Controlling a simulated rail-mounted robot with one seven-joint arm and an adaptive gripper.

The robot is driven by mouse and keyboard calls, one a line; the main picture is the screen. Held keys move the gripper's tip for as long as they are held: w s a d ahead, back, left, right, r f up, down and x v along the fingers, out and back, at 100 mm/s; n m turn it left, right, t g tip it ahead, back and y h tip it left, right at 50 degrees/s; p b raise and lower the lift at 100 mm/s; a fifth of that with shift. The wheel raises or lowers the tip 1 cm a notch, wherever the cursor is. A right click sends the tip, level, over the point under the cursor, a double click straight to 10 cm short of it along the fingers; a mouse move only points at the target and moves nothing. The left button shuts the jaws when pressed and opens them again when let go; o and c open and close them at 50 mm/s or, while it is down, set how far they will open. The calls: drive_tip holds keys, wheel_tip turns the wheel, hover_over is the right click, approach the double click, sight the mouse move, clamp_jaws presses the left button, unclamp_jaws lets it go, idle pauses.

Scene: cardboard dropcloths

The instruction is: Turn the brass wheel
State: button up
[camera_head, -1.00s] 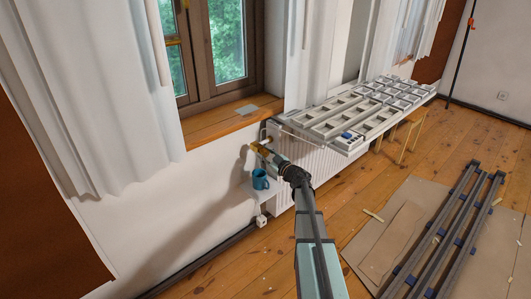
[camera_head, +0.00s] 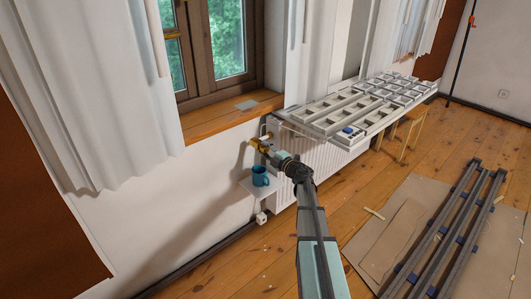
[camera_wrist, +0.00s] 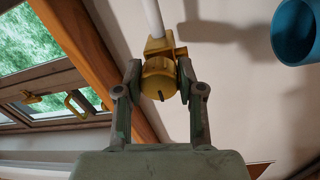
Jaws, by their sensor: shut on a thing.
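The brass wheel (camera_wrist: 159,80) is a round brass knob with a dark slot on its face. It sits on a brass valve body (camera_wrist: 157,46) under a white pipe in the wrist view. My gripper (camera_wrist: 158,84) has one finger on each side of the wheel and is shut on it. In the head view the brass valve (camera_head: 257,146) is at the upper left end of the white radiator, and my gripper (camera_head: 268,151) reaches it from the lower right. The fingertips are too small to make out there.
A blue mug (camera_head: 261,177) stands on a small white shelf (camera_head: 248,187) just below my gripper; the mug also shows at the wrist view's upper right (camera_wrist: 297,30). The radiator (camera_head: 322,160) and a rack of trays (camera_head: 340,116) lie to the right. A wooden windowsill (camera_head: 215,121) is above.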

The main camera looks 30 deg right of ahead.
drive_tip(key=n+b, duration=0.1)
drive_tip(key=n, duration=0.2)
drive_tip(key=shift+n+b, duration=0.4)
drive_tip(key=shift+n+y+b, duration=0.3)
drive_tip(key=shift+n+b, duration=0.4)
drive_tip(key=shift+n, duration=0.9)
drive_tip(key=o, duration=1.1)
drive_tip(key=shift+o, duration=0.2)
drive_tip(key=shift+s, duration=0.1)
drive_tip(key=v, duration=1.1)
drive_tip(key=shift+s+d, duration=0.15)
drive_tip(key=shift+s, duration=0.2)
